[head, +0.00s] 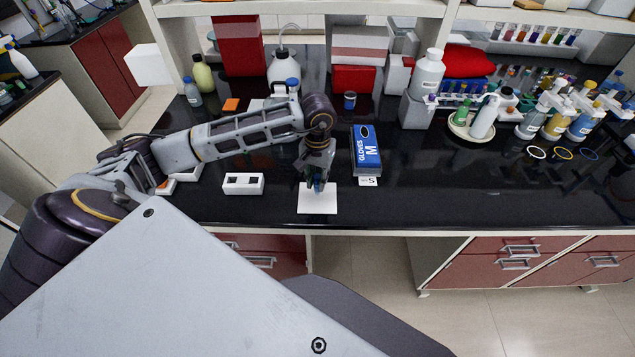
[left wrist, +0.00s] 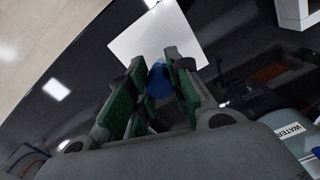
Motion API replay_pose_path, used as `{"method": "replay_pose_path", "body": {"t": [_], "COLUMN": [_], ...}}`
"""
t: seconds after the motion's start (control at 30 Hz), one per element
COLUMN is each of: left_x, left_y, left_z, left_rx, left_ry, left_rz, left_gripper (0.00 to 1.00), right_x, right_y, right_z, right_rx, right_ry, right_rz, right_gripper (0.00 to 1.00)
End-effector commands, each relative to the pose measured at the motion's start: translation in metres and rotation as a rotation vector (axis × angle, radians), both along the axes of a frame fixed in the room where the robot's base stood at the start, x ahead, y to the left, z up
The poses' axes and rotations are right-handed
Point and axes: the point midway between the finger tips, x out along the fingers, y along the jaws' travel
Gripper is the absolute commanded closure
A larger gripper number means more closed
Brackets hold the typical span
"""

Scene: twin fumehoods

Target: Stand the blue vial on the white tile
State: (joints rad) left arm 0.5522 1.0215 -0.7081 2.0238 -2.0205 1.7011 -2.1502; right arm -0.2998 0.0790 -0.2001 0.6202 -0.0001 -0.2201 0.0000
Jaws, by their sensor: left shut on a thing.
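The white tile (head: 317,204) lies flat on the black bench near its front edge. It also shows in the left wrist view (left wrist: 150,38). My left gripper (head: 317,183) points down over the tile's back part in the head view. It is shut on the blue vial, whose blue top (left wrist: 159,82) shows between the fingers in the left wrist view. The fingers hide most of the vial. I cannot tell whether its base touches the tile. My right gripper is in neither view.
Bottles and racks fill the back and right. Bare bench lies right of the glove box.

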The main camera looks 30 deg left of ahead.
Motion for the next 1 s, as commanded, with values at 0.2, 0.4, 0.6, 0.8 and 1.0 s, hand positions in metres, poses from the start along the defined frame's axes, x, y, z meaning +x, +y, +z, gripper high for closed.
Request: {"method": "replay_pose_path", "body": {"t": [0.2, 0.4, 0.6, 0.8, 1.0], "left_x": [0.0, 0.0, 0.0, 0.0, 0.0], "left_y": [0.0, 0.0, 0.0, 0.0, 0.0], "left_z": [-0.02, -0.024, -0.024, -0.027, -0.026], "left_rx": [-0.001, 0.0, 0.0, 0.0, 0.0], "left_ry": [0.0, -0.001, -0.001, -0.002, -0.001], "left_rz": [0.0, 0.0, 0.0, 0.0, 0.0], "left_gripper": [1.0, 1.0, 1.0, 1.0, 0.58], "right_x": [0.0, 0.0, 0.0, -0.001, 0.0], "right_y": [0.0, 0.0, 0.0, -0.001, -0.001], "right_z": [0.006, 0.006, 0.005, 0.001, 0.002], "right_rx": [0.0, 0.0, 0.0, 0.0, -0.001], "right_ry": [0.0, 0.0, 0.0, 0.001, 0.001], "right_rz": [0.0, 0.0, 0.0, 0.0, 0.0], "right_gripper": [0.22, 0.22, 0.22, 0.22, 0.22]}}
